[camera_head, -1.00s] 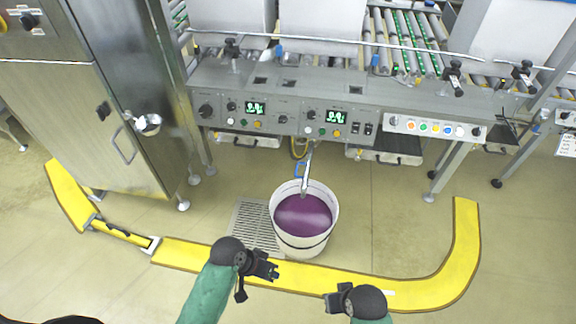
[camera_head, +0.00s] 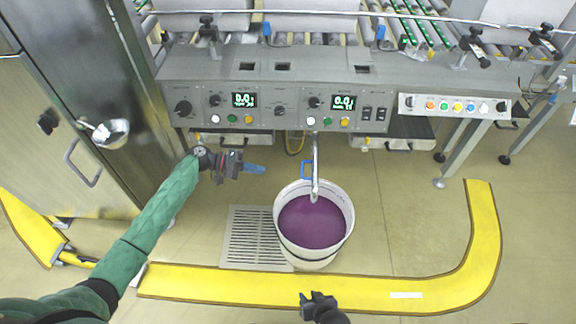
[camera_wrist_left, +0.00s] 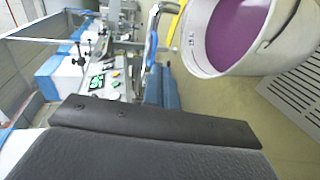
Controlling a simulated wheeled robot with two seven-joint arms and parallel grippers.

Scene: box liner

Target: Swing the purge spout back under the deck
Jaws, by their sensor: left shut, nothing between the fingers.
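The purge spout (camera_head: 315,165) is a metal tube hanging out from under the front of the deck (camera_head: 270,68). Its lower end is over a white bucket (camera_head: 306,256) of purple liquid. A blue handle (camera_head: 306,169) sits on the spout's left side; the handle also shows in the left wrist view (camera_wrist_left: 152,46). My left gripper (camera_head: 255,168), with blue fingertips, is shut and empty, left of the handle and apart from it. Its fingertips show in the left wrist view (camera_wrist_left: 162,88). My right gripper (camera_head: 316,299) is low at the bottom edge; its fingers are unclear.
A floor drain grate (camera_head: 250,238) lies left of the bucket. A yellow floor barrier (camera_head: 220,283) runs in front and curves up at right (camera_head: 484,230). A steel cabinet (camera_head: 110,170) with a scoop (camera_head: 112,133) stands left. Floor right of the bucket is clear.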

